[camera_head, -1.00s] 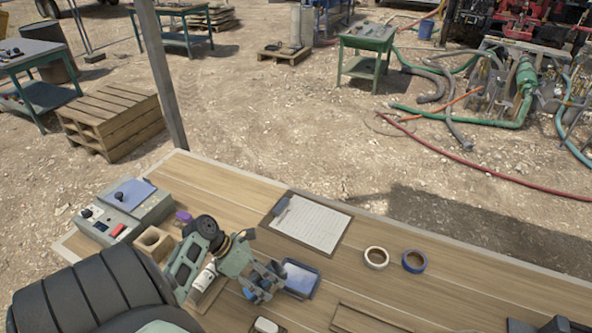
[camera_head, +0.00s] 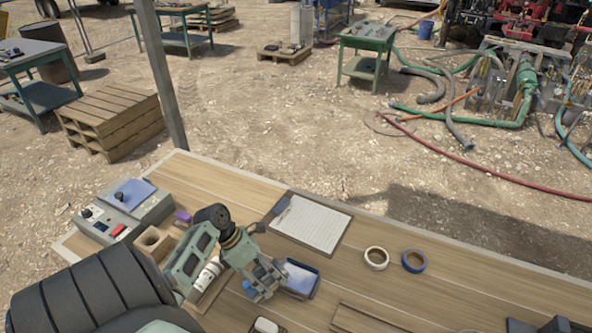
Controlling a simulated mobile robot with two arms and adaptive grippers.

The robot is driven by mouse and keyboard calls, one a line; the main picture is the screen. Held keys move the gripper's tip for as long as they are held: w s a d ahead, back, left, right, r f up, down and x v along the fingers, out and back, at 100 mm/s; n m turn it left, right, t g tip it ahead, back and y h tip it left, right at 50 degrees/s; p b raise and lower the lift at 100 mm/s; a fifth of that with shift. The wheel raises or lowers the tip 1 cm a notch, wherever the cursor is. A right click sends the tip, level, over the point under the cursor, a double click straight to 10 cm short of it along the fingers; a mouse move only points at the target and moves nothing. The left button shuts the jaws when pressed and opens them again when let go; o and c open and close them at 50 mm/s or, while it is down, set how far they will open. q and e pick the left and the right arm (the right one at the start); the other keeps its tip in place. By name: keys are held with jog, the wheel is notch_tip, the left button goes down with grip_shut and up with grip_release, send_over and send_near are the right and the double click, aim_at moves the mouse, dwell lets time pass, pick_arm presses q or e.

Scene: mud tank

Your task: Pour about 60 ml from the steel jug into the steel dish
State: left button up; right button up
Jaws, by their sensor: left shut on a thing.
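My left gripper (camera_head: 264,282) points down over the wooden bench, left of its middle. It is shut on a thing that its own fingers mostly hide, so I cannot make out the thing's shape. I cannot pick out the steel jug for certain. A small dark-rimmed tray (camera_head: 315,285) with a pale blue inside lies just right of the gripper. No steel dish can be told apart with certainty. Dark parts at the lower right edge may belong to my right gripper, but they are cut off.
A clipboard (camera_head: 311,224), white tape roll (camera_head: 376,258) and blue tape roll (camera_head: 414,261) lie to the right. A grey instrument box (camera_head: 123,211) and a wooden block (camera_head: 152,243) are at left. The bench's far right is mostly clear.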

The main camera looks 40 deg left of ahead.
pick_arm(q)
jog(key=shift+w, duration=0.25)
dwell(0.4)
jog(key=shift+w+d+f+g, duration=0.15)
jog(key=shift+f+g, duration=0.1)
jog(key=shift+g, duration=0.35)
dwell(0.9)
jog(key=shift+w, duration=0.2)
jog(key=shift+s, duration=0.1)
